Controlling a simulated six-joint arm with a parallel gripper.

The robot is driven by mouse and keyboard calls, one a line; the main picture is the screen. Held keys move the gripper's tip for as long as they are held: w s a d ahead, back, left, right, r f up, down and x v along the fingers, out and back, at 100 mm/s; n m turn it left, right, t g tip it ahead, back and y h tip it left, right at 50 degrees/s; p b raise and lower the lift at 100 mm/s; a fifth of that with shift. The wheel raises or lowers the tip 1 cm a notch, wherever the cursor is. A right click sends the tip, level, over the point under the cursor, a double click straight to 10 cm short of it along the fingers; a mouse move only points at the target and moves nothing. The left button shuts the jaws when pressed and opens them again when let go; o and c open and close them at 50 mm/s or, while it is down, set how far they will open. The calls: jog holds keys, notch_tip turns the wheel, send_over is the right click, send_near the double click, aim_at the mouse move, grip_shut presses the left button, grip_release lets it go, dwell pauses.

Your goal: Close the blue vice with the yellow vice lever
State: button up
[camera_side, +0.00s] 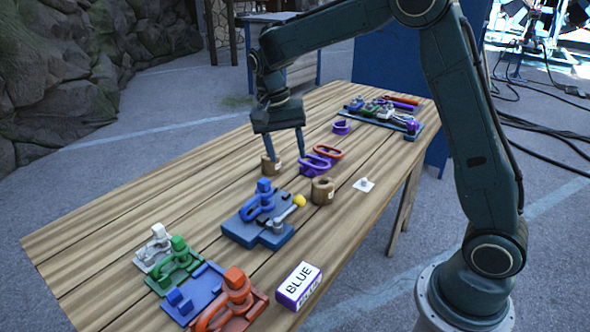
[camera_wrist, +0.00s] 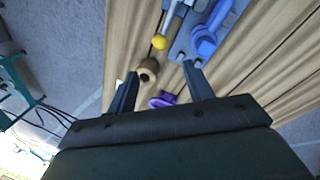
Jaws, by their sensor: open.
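The blue vice (camera_side: 252,230) sits on the table near the middle in the side view; its blue parts (camera_wrist: 205,42) show at the top of the wrist view. Its lever is a grey rod with a yellow knob (camera_side: 299,201), on the vice's right side; the knob (camera_wrist: 159,42) also shows in the wrist view. My gripper (camera_side: 286,158) is open, pointing down, beyond the vice. One fingertip overlaps a wooden cylinder (camera_side: 271,166) in the side view; I cannot tell if they touch. The fingers (camera_wrist: 160,74) appear apart in the wrist view, with nothing gripped.
Another wooden cylinder (camera_side: 322,191) stands near the knob. Purple (camera_side: 314,166) and red (camera_side: 329,152) links lie beside my gripper. Green (camera_side: 176,262) and orange (camera_side: 238,292) vices and a box marked BLUE (camera_side: 299,286) are at the near end. The table's left side is clear.

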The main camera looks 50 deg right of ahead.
aim_at(298, 196)
jog(key=f, duration=0.4)
jog(key=s+d+f, duration=0.1)
jog(key=f, duration=0.4)
jog(key=s+f, duration=0.1)
jog(key=f, duration=0.3)
jog(key=shift+s+d+f, duration=0.15)
jog(key=shift+d+f, duration=0.05)
jog(key=shift+d, duration=0.05)
grip_shut()
